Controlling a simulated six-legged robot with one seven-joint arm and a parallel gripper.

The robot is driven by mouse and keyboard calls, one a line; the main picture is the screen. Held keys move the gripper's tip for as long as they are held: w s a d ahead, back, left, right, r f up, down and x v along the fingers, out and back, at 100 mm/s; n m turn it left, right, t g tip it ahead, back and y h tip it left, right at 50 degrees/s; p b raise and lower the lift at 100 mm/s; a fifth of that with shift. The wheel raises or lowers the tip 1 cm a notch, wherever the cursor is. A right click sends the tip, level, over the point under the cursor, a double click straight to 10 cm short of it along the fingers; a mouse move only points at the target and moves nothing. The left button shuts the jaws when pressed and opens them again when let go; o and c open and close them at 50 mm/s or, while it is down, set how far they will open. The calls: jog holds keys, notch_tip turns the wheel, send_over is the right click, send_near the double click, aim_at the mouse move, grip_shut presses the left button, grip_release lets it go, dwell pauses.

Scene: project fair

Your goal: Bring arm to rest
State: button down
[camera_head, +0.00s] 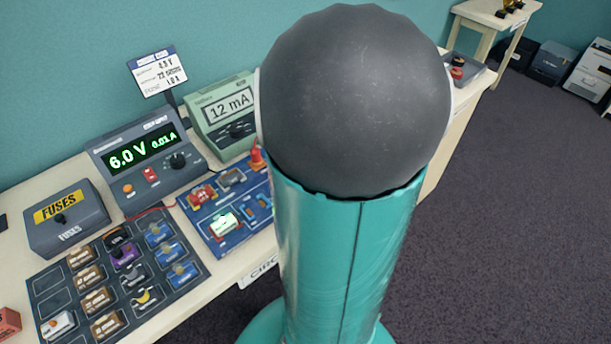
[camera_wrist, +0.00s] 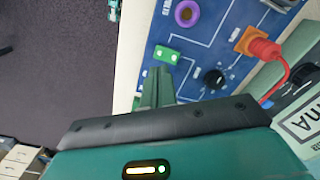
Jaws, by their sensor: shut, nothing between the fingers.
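My arm fills the middle of the head view as a teal link topped by a large dark grey round joint, standing in front of the workbench (camera_head: 225,270). My gripper is hidden in the head view. In the wrist view my gripper (camera_wrist: 158,86) shows as green fingers close together, shut and empty. The fingertips appear over the edge of the blue circuit board (camera_wrist: 205,52), just below a green component (camera_wrist: 166,54). I cannot tell the height of the fingers above the board.
A red lead (camera_wrist: 286,78) loops near the board. Dark carpet (camera_head: 520,210) lies open at the right.

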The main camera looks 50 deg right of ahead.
jog(key=shift+r, duration=0.7)
jog(key=w+a+r+n+t, duration=0.1)
jog(key=w+a+r+n, duration=0.25)
jog(key=a, duration=0.45)
jog(key=w+a+r+n+t, duration=0.2)
jog(key=a+r+n, duration=0.15)
jog(key=a, duration=0.45)
jog(key=s+a+r+n+t, duration=0.1)
jog(key=a+n, duration=0.2)
jog(key=a, duration=0.4)
jog(key=s+a+r+n+t, duration=0.1)
jog(key=s+a+r+n, duration=0.1)
jog(key=a+n, duration=0.2)
jog(key=a, duration=0.3)
jog(key=shift+s+a+n+t, duration=0.2)
jog(key=shift+n+t, duration=0.1)
